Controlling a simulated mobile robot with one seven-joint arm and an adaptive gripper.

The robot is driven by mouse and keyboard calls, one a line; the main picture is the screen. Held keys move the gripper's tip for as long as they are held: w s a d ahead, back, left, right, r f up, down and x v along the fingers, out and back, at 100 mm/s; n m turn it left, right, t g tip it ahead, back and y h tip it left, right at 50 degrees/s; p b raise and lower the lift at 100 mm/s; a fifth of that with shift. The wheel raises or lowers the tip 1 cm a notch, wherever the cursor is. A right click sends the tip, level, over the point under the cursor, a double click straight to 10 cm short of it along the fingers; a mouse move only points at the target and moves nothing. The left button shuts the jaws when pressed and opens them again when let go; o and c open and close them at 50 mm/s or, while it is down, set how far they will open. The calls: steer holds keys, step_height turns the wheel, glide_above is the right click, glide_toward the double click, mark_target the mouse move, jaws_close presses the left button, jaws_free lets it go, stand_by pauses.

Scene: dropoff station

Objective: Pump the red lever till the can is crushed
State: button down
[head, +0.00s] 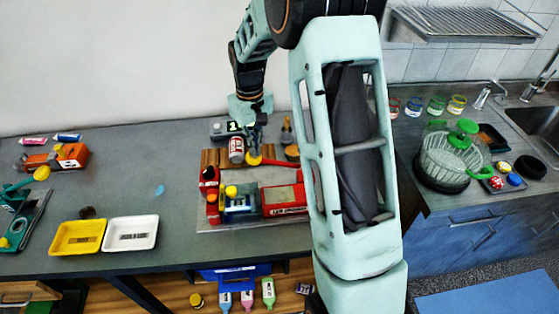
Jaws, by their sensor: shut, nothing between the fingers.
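In the head view, a red lever (276,163) with a yellow ball end (254,160) lies nearly level above a red-framed bench device (209,178). My gripper (254,150) points down right at the yellow ball. Its fingers look closed and hold nothing; I cannot tell whether they touch the ball. A red and white can (237,149) stands upright just left of my gripper. It looks uncrushed. The lever's right end is near my arm, and its pivot is not clear.
A blue part (240,203) and a red box (285,200) sit in front of the lever. A yellow tray (77,237) and a white tray (131,232) lie to the left. A green-handled basket (452,155) stands on the right counter. The grey table left of the device is mostly clear.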

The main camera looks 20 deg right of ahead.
mark_target(252, 162)
steer(key=shift+f, duration=0.1)
steer(key=shift+a+f+b, duration=0.2)
steer(key=shift+f+b, duration=0.25)
steer(key=shift+f, duration=0.2)
steer(key=shift+a+f+b, duration=0.2)
steer(key=shift+f+b, duration=0.2)
steer(key=shift+f, duration=0.3)
steer(key=shift+w+a+f+b, duration=0.1)
steer(key=shift+a+f+b, duration=0.05)
steer(key=shift+f+b, duration=1)
steer(key=shift+f, duration=0.2)
